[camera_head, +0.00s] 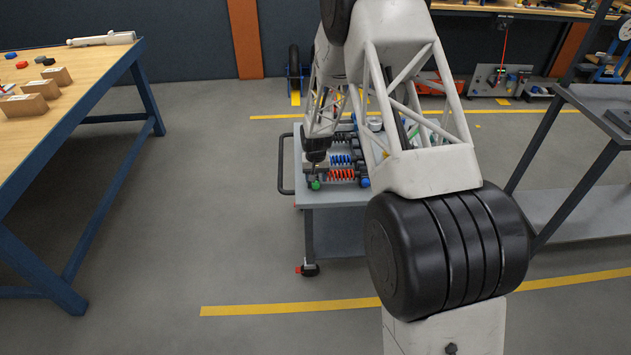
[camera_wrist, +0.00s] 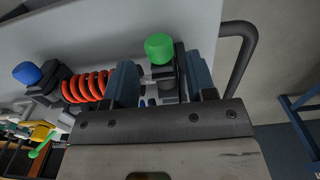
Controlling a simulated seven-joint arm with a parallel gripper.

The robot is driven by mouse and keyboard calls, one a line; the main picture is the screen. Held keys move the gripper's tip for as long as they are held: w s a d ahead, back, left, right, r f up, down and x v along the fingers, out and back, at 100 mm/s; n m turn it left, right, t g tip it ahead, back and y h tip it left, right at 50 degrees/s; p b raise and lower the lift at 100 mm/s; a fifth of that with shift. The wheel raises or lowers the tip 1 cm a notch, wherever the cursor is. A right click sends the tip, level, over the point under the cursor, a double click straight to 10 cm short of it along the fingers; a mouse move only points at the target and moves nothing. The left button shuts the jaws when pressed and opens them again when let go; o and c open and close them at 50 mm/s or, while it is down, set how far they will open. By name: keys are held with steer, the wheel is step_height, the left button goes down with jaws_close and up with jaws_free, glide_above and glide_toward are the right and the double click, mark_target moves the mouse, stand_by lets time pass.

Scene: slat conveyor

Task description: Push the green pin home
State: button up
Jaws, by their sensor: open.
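The green pin (camera_head: 316,185) shows its round green head at the front left of a grey cart's top, just below my gripper (camera_head: 317,163). In the wrist view the green pin's head (camera_wrist: 159,48) sits on a dark block, and my gripper (camera_wrist: 163,68) is open with one finger to each side of it in the picture. The fingers do not appear closed on the pin. I cannot tell whether they touch it. How far the pin's shaft is inserted is hidden.
A red spring (camera_wrist: 88,86) and a blue knob (camera_wrist: 27,73) lie left of the fingers in the wrist view. A blue spring (camera_head: 341,160) lies behind the red one. The cart (camera_head: 335,196) has a dark handle (camera_head: 285,165) at left. A wooden workbench (camera_head: 75,92) stands far left; floor between is clear.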

steer(key=shift+r, duration=1.5)
steer(key=shift+s+r, duration=0.15)
steer(key=shift+r, duration=0.3)
steer(key=s+d+r, duration=0.3)
steer(key=s+r, duration=0.4)
steer(key=r, duration=0.3)
steer(key=s+d+r+t, duration=0.1)
steer(key=s+d+r, duration=0.1)
steer(key=s+r, duration=0.65)
steer(key=s+d+r, duration=0.3)
steer(key=s+r, duration=0.2)
steer(key=r, duration=0.6)
steer(key=s+d+r, duration=0.1)
steer(key=s+r, duration=0.2)
steer(key=s, duration=0.8)
steer(key=s+d+r+t, duration=0.1)
steer(key=s+d+r, duration=0.1)
steer(key=s, duration=0.9)
steer(key=s+d+r, duration=0.1)
steer(key=s+r, duration=0.3)
steer(key=s, duration=0.7)
steer(key=shift+d+r+t, duration=0.2)
steer(key=shift+r+t, duration=0.05)
steer(key=shift+t, duration=0.05)
